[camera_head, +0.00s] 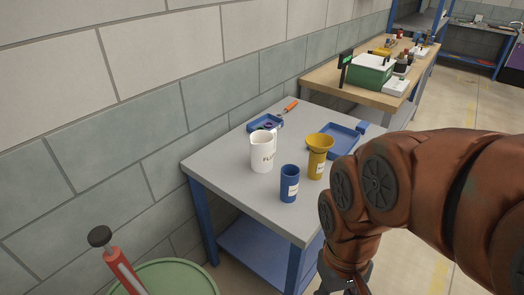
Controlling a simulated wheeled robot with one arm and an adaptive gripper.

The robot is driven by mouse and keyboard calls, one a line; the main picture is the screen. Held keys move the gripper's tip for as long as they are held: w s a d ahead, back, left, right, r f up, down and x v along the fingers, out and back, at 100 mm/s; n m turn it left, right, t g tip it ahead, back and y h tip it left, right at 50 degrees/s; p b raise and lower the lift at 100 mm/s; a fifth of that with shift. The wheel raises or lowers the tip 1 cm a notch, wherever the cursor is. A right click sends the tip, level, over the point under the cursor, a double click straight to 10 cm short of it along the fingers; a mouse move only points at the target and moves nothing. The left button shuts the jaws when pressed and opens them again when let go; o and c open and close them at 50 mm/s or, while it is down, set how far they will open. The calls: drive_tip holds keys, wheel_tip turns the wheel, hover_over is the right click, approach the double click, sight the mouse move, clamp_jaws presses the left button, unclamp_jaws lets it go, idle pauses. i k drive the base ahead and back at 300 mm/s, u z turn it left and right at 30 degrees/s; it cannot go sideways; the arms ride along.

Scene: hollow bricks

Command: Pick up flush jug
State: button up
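The flush jug (260,153) is a white jug with dark lettering starting "FL". It stands upright on the grey table (225,185), near the wall side. My gripper (343,287) shows only in part at the bottom edge, below the tabletop level in the picture and to the right of the table's front leg. It is apart from the jug. Its fingertips are cut off by the frame edge, so I cannot tell whether it is open.
A blue cup (290,184) and a yellow container with a funnel-like top (319,155) stand right of the jug. Blue trays (340,140) and an orange-handled tool (290,106) lie behind. A green drum (165,280) stands at the lower left. A wooden workbench (320,77) is farther back.

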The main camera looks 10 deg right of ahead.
sight(265, 149)
drive_tip(key=u, duration=3.05)
drive_tip(key=k, duration=1.55)
drive_tip(key=z, duration=1.55)
drive_tip(key=i, duration=1)
drive_tip(key=z, duration=0.05)
